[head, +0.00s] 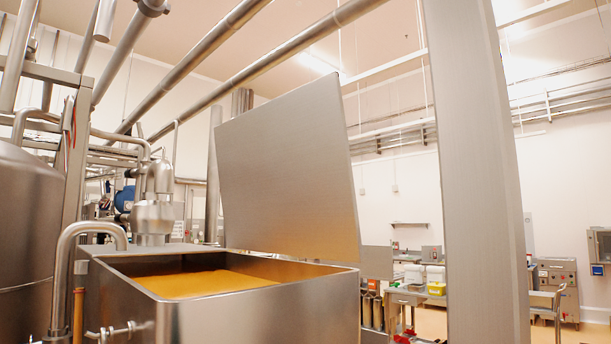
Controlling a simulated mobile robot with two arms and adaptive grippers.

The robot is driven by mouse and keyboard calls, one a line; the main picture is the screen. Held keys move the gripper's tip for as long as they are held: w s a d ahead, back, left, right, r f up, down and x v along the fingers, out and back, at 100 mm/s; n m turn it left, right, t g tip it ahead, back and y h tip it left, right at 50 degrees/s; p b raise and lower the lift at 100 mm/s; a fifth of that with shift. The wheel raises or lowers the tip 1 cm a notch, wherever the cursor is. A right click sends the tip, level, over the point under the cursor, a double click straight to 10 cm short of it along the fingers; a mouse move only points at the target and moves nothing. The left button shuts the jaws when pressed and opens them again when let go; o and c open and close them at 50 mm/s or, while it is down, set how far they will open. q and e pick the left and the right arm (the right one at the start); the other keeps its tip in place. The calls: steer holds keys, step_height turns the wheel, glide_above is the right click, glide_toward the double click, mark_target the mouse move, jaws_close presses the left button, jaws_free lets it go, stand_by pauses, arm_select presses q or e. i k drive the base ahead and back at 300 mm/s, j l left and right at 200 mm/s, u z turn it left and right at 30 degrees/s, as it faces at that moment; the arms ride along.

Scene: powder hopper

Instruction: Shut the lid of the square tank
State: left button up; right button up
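The square tank (262,318) stands open in front of me at the bottom of the head view. It is brushed steel and holds an orange-yellow powder (200,283) below its rim. Its flat square lid (287,175) stands raised and nearly upright at the tank's back, leaning slightly. The hinge line is mostly hidden behind the tank's rim. Neither of my grippers shows in the head view.
A wide steel post (478,170) rises right of the tank, close to me. A round vessel (28,240) and pipes (62,270) crowd the left. A side table with tubs (425,280) and a machine (557,282) stand farther back right.

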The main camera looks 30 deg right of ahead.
mark_target(286, 182)
steer(key=k+l+u, duration=0.15)
steer(key=l, duration=0.3)
steer(key=k+l+u, duration=0.1)
steer(key=l, duration=0.4)
steer(key=k+l+u, duration=0.15)
steer(key=l, duration=0.25)
steer(key=k+l+u, duration=0.1)
steer(key=k+l, duration=0.2)
steer(key=l, duration=0.15)
steer(key=k+l+u, duration=0.15)
steer(key=l, duration=0.25)
steer(key=l+u, duration=0.15)
steer(key=l, duration=0.95)
steer(key=l+u, duration=0.2)
steer(key=l, duration=0.9)
